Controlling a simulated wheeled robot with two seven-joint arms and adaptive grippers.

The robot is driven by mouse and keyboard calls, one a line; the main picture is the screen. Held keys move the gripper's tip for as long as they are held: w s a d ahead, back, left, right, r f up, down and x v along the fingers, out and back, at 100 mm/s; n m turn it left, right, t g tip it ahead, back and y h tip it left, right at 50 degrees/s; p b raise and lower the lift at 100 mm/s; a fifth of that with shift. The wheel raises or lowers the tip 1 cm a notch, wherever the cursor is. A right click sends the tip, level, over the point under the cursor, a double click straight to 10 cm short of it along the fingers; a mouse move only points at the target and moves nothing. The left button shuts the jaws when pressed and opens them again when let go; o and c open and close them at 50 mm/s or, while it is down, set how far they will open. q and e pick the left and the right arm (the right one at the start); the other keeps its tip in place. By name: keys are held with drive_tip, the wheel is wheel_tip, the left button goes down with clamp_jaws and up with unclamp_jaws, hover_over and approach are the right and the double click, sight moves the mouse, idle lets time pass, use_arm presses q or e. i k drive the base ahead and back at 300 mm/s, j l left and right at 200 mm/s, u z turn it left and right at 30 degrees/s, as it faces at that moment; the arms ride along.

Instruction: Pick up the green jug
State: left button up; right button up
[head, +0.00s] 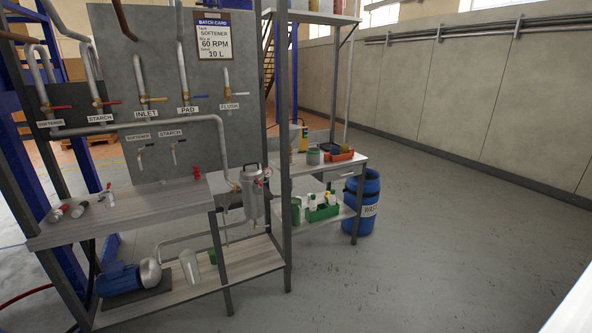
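A smaller green item (212,257) sits on the lower shelf of the near bench, beside a clear pale jug (190,266), and is partly hidden. Neither of my grippers shows in the head view.
A blue waste drum (362,204) stands right of that bench (345,168). A metal tank (252,202), upright posts and pipes stand around the near bench (150,212). The grey floor (430,240) at the right is clear.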

sight(296, 202)
drive_tip(key=i+u, duration=0.1)
drive_tip(key=i, duration=0.8)
drive_tip(key=i+l+u, duration=0.1)
drive_tip(key=i, duration=0.75)
drive_tip(key=i+l+u, duration=0.2)
drive_tip(key=i, duration=0.25)
drive_tip(key=i+l+u, duration=0.2)
drive_tip(key=i, duration=0.3)
